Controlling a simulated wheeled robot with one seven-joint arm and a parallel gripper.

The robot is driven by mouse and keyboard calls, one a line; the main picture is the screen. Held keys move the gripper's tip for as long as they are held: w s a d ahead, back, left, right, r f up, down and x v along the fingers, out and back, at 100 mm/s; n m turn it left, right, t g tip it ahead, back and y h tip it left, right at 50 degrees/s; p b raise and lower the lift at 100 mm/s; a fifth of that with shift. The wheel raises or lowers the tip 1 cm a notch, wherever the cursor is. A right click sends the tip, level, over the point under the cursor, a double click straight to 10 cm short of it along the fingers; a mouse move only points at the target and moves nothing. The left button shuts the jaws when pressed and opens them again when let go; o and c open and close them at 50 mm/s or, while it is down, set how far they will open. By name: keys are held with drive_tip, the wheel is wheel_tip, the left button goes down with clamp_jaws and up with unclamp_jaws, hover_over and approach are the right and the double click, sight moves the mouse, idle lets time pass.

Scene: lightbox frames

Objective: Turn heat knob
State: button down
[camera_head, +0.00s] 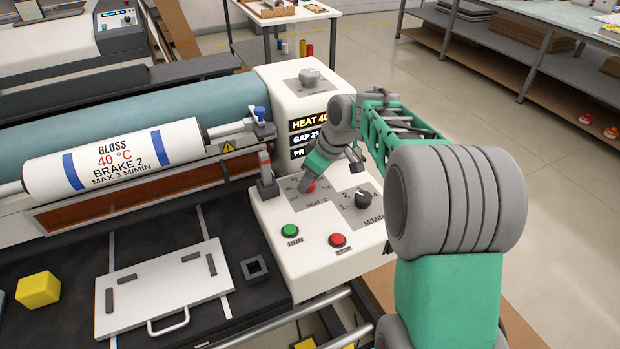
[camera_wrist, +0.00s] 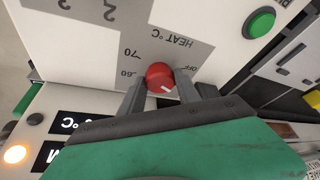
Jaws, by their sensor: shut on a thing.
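The red heat knob (camera_wrist: 159,75) sits on the grey HEAT °C dial plate (camera_wrist: 190,22) of the white control panel. My gripper (camera_wrist: 161,88) is shut on it, one finger on each side. The knob's white mark points to the lower right in the wrist view, and the dial labels OFF, 60 and 70 show around it. In the head view my gripper (camera_head: 308,184) covers most of the knob. The roll label (camera_head: 115,160) reads GLOSS 40 °C, BRAKE 2, MAX 3 M/MIN.
A black M/MIN knob (camera_head: 362,200) is close to the right of my gripper. A green RUN button (camera_head: 290,231) and a red STOP button (camera_head: 338,240) lie nearer the front. Another grey knob (camera_head: 309,77) is on top of the housing. A white plate (camera_head: 165,285) lies at left.

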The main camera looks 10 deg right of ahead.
idle(0.3)
drive_tip(key=c, duration=0.9)
unclamp_jaws()
drive_tip(key=shift+o, duration=0.2)
drive_tip(key=v, duration=0.8)
drive_tip(key=shift+d+f, duration=0.1)
